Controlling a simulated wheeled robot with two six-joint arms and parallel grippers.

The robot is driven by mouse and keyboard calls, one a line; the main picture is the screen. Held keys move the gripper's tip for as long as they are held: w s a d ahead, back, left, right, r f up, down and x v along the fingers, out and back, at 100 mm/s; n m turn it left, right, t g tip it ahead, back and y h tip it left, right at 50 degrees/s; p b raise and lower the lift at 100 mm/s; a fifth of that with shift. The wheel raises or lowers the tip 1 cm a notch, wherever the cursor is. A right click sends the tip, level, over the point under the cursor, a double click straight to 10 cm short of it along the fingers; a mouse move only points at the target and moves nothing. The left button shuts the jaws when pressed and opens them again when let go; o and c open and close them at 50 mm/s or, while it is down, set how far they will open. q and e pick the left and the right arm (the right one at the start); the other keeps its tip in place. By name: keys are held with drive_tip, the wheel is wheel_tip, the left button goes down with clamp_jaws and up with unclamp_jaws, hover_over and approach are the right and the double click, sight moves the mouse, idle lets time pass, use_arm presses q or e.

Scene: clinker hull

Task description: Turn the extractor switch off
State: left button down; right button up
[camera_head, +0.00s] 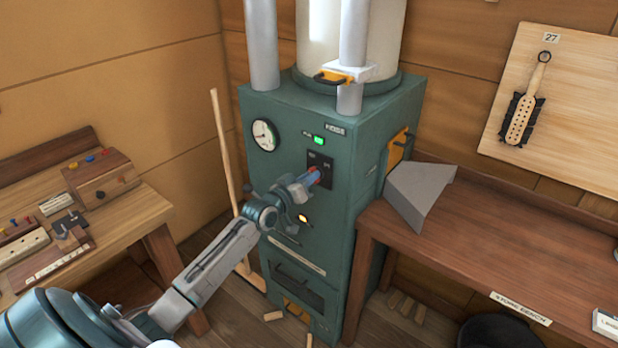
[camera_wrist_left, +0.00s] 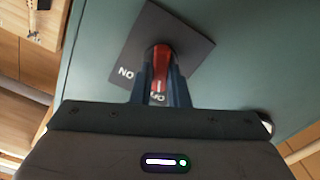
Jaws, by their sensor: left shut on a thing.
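The extractor switch is a red knob (camera_wrist_left: 160,66) on a dark square plate (camera_head: 327,181), set on the front of the green extractor cabinet (camera_head: 350,250). My left gripper (camera_head: 314,177) reaches it from the lower left and is shut on the red knob. In the left wrist view, the fingers (camera_wrist_left: 160,85) lie on both sides of the knob. One label beside it reads ON, seen upside down; another label between the fingers is partly hidden. A green lamp (camera_head: 319,140) above the plate is lit. My right gripper is not in view.
A round gauge (camera_head: 264,135) and a glowing pale lamp (camera_head: 305,218) are on the cabinet front. A wooden stick (camera_head: 226,150) leans at its left. A bench (camera_head: 500,240) with a grey hood (camera_head: 416,192) stands right; a workbench (camera_head: 125,215) stands left.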

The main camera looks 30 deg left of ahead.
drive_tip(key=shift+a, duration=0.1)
use_arm(q)
drive_tip(key=c, duration=1.4)
unclamp_jaws()
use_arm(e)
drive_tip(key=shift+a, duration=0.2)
